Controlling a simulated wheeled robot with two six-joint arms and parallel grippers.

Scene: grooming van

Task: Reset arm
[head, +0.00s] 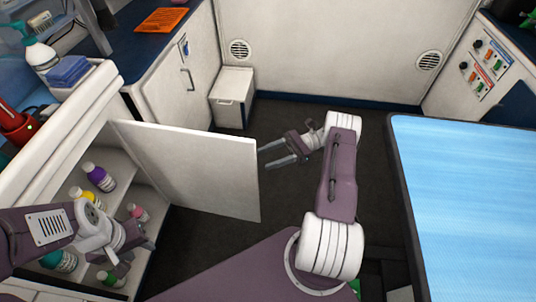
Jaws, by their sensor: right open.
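My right gripper (266,156) is open and empty, pointing left over the dark floor, with its fingertips close to the edge of an open white cabinet door (190,170). I cannot tell whether they touch it. My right arm (336,175) is bent, with its purple link reaching up the middle of the view. My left gripper (132,242) is at the lower left, in front of the open cabinet shelves (146,186). Its fingers are small and partly hidden by the wrist, so I cannot tell their opening or whether they hold anything.
Several bottles, including a purple one (99,177) and a pink-capped one (138,213), stand on the shelves near my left gripper. A blue-topped table (465,200) stands at the right. A small white box (232,98) is by the back wall. Dark floor (285,195) lies between.

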